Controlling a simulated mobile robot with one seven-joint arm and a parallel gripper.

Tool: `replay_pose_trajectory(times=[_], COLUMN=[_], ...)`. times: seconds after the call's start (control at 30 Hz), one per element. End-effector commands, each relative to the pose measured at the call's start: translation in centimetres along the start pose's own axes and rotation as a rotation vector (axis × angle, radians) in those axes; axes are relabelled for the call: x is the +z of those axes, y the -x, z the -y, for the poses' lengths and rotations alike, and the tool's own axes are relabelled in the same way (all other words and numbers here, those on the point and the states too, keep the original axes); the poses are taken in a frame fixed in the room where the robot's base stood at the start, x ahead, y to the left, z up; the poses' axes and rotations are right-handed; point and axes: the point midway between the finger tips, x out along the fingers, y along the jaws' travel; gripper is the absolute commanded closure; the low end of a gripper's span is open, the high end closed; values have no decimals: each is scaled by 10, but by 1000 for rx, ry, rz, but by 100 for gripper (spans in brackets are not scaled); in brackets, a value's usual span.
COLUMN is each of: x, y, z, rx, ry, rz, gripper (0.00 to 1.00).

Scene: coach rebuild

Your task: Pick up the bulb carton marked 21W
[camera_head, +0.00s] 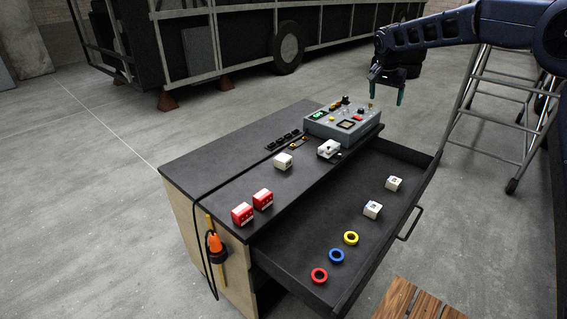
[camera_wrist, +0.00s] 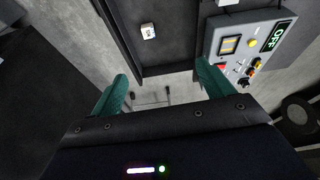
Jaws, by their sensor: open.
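Two small white cartons with dark marks, one (camera_head: 394,183) farther back and one (camera_head: 373,209) nearer, lie apart in the open drawer (camera_head: 310,254). A third white carton (camera_head: 283,161) stands on the bench top. The print is too small to read, so I cannot tell which is marked 21W. My gripper (camera_head: 388,84) is open and empty, raised above and beyond the drawer's far end, beside the control box. In the wrist view my green fingers (camera_wrist: 160,72) are spread apart, and one white carton (camera_wrist: 148,31) shows in the drawer beyond them, not between them.
Two red boxes (camera_head: 252,206) stand on the bench top (camera_head: 220,165). A grey control box (camera_head: 343,121) sits at its far end, with a white item (camera_head: 328,149) beside it. Red, blue and yellow rings (camera_head: 336,256) lie in the drawer. A stepladder (camera_head: 500,110) stands at right.

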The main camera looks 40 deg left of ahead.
Motion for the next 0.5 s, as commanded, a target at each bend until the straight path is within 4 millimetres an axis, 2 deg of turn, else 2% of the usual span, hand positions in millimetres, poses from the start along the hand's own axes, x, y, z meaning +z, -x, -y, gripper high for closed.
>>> replay_pose_trajectory(times=[0.03, 0.1, 0.27, 0.5], x=[12, 26, 66, 145], y=[-11, -22, -48, -90], z=[27, 58, 128, 223], rx=[2, 3, 3, 1], ry=[9, 11, 15, 21], rz=[-1, -6, -18, -40], gripper=[20, 20, 20, 20])
